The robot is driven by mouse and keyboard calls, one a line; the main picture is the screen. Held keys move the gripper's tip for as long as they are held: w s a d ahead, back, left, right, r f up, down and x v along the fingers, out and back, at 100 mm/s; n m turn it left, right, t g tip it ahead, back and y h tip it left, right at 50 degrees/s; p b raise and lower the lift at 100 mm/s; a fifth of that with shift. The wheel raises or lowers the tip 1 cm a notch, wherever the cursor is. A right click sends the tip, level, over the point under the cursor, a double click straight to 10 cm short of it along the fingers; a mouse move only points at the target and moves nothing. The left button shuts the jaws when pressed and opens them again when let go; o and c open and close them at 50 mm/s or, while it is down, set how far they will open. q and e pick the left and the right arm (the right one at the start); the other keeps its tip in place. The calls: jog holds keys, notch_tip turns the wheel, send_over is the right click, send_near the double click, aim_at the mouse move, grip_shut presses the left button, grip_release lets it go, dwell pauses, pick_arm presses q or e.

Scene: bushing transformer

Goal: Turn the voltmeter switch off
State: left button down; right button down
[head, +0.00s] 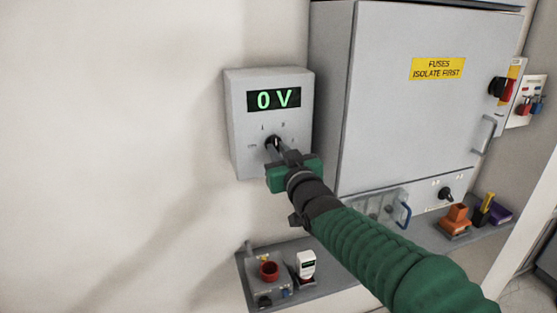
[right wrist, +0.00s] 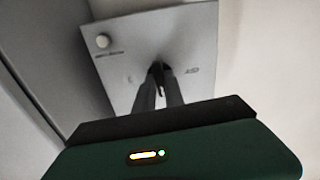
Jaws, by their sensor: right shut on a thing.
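The voltmeter (head: 241,112) is a grey box on the wall, and its display (head: 274,100) reads "0 V" in green. Its black rotary switch (head: 273,143) is on the lower front, with small position marks around it. My right gripper (head: 276,147) is shut on the switch and hides part of it. In the right wrist view the grey voltmeter face (right wrist: 125,65) shows, and the fingers of my right gripper (right wrist: 158,85) close around the dark switch (right wrist: 157,68). The exact position of the switch is hard to tell. My left gripper is not in view.
A grey fuse cabinet (head: 400,120) with a yellow label stands right of the voltmeter. Below, a grey shelf (head: 325,294) holds a red round part (head: 268,270) and a white device (head: 306,264). Orange and purple items stand at the right. The wall at left is clear.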

jog(key=shift+w+d+f+n+b, duration=0.15)
jog(key=shift+n+b, duration=2)
jog(key=shift+n, duration=2.1)
jog(key=shift+s+a+f+n+b, duration=0.15)
jog(key=shift+n+b, duration=1.95)
jog(key=shift+n, duration=2.15)
jog(key=shift+w+d, duration=0.1)
jog(key=c, duration=1.5)
grip_release()
jog(key=shift+o, duration=0.3)
jog(key=shift+w+r, duration=0.1)
jog(key=shift+w, duration=0.05)
